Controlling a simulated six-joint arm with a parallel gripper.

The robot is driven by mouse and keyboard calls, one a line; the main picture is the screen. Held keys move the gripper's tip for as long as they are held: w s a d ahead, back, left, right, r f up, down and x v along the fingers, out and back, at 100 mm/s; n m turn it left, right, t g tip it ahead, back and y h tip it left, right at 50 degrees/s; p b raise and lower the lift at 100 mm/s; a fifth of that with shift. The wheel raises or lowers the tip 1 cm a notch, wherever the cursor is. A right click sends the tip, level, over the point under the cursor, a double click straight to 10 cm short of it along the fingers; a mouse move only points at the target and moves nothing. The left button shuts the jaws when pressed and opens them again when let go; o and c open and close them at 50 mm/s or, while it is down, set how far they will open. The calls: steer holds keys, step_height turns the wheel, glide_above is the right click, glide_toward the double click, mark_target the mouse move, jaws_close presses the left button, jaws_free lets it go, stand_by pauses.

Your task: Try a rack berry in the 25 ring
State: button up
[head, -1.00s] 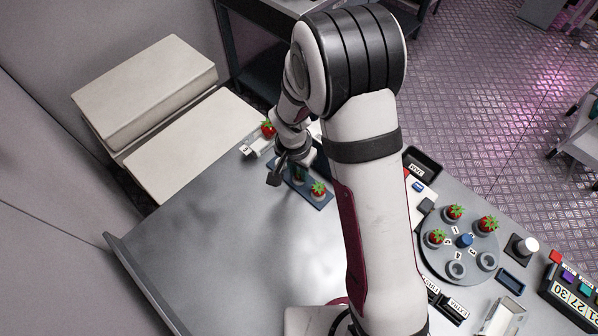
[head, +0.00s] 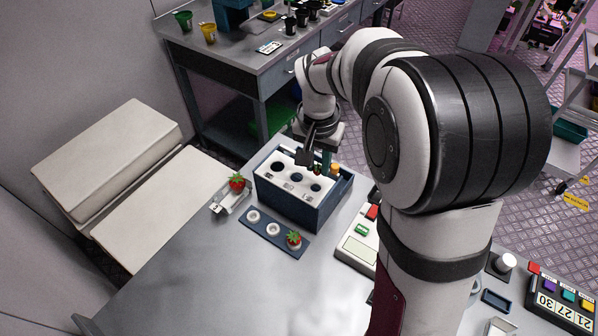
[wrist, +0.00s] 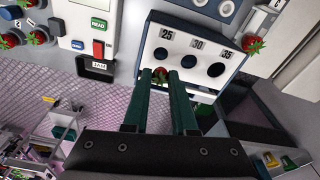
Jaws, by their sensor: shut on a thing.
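My gripper (wrist: 169,76) has two green fingers shut on a red berry (wrist: 160,76). In the wrist view the berry shows at the fingertips, just short of the 25 hole (wrist: 161,54) of the white-topped ring gauge (wrist: 205,44). The 30 hole and 35 hole (wrist: 217,69) lie to the right. I cannot tell the berry's height above the plate. In the head view the gauge is a blue box (head: 290,207) under my gripper. In front of it a blue rack (head: 263,233) has two empty rings and one berry (head: 293,239).
Another berry (head: 236,183) sits on a pale device left of the gauge. A panel with red and green buttons (head: 357,241) stands right of it. Pale blocks (head: 110,150) stand at the left. The front of the table (head: 230,300) is clear.

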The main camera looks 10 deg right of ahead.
mark_target(317, 175)
steer(key=shift+f, duration=2.8)
steer(key=o, duration=0.8)
steer(key=shift+s+f, duration=0.1)
steer(key=shift+c, duration=0.2)
steer(key=shift+r, duration=3.6)
